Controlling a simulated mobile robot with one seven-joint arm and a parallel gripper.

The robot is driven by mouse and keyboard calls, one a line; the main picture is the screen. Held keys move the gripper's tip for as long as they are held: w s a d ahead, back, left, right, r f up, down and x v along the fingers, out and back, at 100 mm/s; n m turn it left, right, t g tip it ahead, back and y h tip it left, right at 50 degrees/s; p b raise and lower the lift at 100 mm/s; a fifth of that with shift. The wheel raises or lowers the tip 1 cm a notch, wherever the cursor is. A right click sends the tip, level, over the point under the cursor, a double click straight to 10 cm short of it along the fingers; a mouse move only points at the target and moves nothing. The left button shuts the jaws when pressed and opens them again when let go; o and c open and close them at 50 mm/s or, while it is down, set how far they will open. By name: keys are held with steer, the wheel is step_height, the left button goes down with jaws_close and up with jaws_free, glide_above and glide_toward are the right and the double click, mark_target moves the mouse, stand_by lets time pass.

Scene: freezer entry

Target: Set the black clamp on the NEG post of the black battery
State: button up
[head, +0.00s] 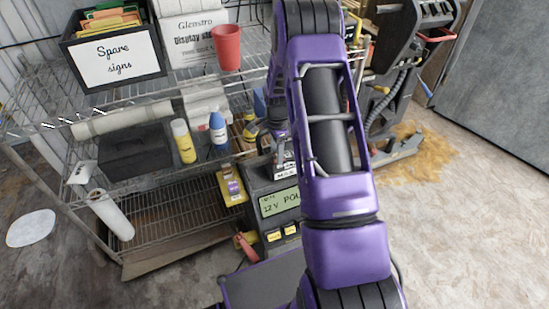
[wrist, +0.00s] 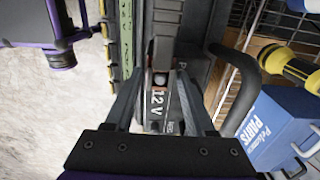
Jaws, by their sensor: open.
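My gripper (wrist: 163,76) points down with its fingers apart, one on each side of a dark, narrow part (wrist: 163,45) that may be the black clamp. A pale round spot and a "12 V" label (wrist: 157,103) show between the fingers; I cannot tell if the fingers touch anything. In the head view a dark box (head: 268,222) with a green "12 V POW…" panel stands below my gripper, which my arm partly hides. I cannot make out the black battery or its NEG post for certain. A red handle (head: 246,246), perhaps of another clamp, is at the box's left side.
A wire shelf (head: 150,205) with bottles, a dark case (head: 135,150) and a sign box (head: 113,52) stands at the left. A blue parts box (wrist: 272,128) and a black curved handle (wrist: 243,80) are close on the wrist view's right.

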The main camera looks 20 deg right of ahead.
jaws_close()
steer(key=shift+r, duration=0.1)
stand_by(0.3)
step_height(320, 180, up, 14)
steer(key=p, duration=0.3)
stand_by(0.9)
stand_by(0.3)
